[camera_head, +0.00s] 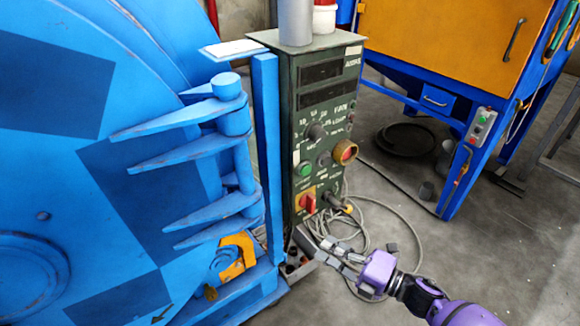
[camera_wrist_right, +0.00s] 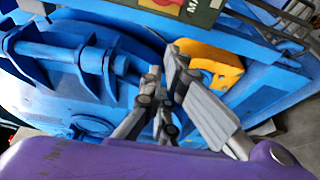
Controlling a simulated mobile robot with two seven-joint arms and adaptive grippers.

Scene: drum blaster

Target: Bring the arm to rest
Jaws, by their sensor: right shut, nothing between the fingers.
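My right gripper (camera_head: 312,243) is at the lower middle of the head view, in front of the lower part of the green control box (camera_head: 298,140). Its purple wrist comes in from the lower right. In the right wrist view my gripper (camera_wrist_right: 165,75) has its grey fingers together, with nothing between them. Behind the fingers are the blue drum machine (camera_wrist_right: 60,110) and an orange part (camera_wrist_right: 212,62). I cannot tell whether the fingertips touch anything. My left gripper is not in either view.
The blue drum machine (camera_head: 60,190) with its hinge fills the left. The control box carries a red switch (camera_head: 306,201) and a green button (camera_head: 305,168). A coiled cable (camera_head: 395,235) lies on the floor. An orange and blue cabinet (camera_head: 470,45) stands at the back right.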

